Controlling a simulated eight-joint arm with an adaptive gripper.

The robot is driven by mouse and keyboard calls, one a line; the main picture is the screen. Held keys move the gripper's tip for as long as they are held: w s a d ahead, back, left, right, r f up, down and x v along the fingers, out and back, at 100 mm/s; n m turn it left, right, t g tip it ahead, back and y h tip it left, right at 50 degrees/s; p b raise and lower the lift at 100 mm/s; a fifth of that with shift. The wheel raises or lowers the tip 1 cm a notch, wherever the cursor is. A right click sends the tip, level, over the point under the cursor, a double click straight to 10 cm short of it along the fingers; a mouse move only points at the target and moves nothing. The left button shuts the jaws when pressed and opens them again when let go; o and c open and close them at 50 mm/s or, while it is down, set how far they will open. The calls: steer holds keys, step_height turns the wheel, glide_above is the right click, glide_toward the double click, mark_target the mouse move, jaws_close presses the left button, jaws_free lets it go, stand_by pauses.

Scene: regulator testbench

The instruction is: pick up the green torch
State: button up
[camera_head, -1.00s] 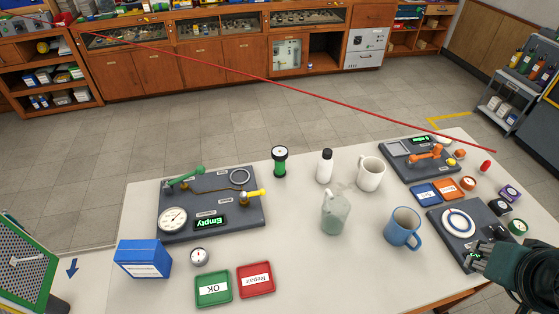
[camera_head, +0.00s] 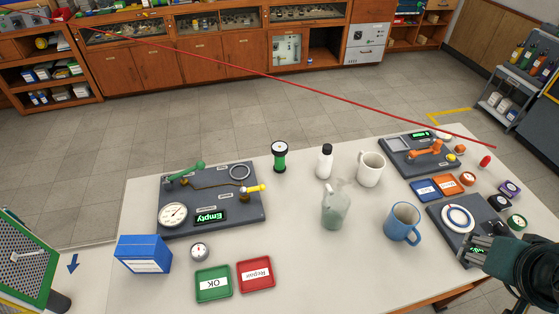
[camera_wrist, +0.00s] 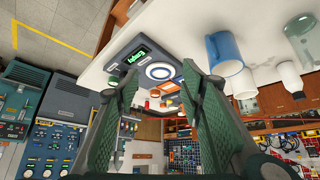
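The green torch (camera_head: 280,157) stands upright near the far edge of the table, with a black head and a green body. It is behind and right of the test board with the green "Empty" display. My gripper (camera_head: 478,246) is at the right of the table, over the edge of the right-hand test board and far from the torch. In the wrist view my gripper (camera_wrist: 155,95) shows two green fingers spread wide apart with nothing held between them. I cannot make out the torch in the wrist view.
A blue box (camera_head: 143,254), green tray (camera_head: 213,284) and red tray (camera_head: 256,274) are front left.

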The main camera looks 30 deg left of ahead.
steer(key=shift+r, duration=0.1)
steer(key=w+a+r+n+g+p, duration=0.1)
steer(key=w+a+r+n+p, duration=0.15)
steer(key=w+a, duration=0.45)
steer(key=w+a+r+n+g+y+p, duration=0.1)
steer(key=w+a+r+n+g+p, duration=0.2)
steer(key=a, duration=0.8)
steer(key=w+a+r+n+p, duration=0.1)
steer(key=w+a+r+p, duration=0.1)
steer(key=w+a+p, duration=0.5)
steer(key=s+a+f+n+g+p, duration=0.1)
steer(key=a+f, duration=0.2)
steer(key=a, duration=0.8)
steer(key=s+a+f+n+g+p, duration=0.1)
steer(key=a+f+n, duration=0.1)
steer(key=a, duration=0.9)
steer(key=s+a+f+n+g+p, duration=0.1)
steer(key=a+f, duration=0.4)
steer(key=a, duration=0.5)
steer(key=shift+s+a+n+h+p, duration=0.25)
steer(key=shift+a+h+p, duration=0.15)
steer(key=shift+p, duration=0.05)
steer(key=shift+s+a+f, duration=0.25)
steer(key=shift+a, duration=0.2)
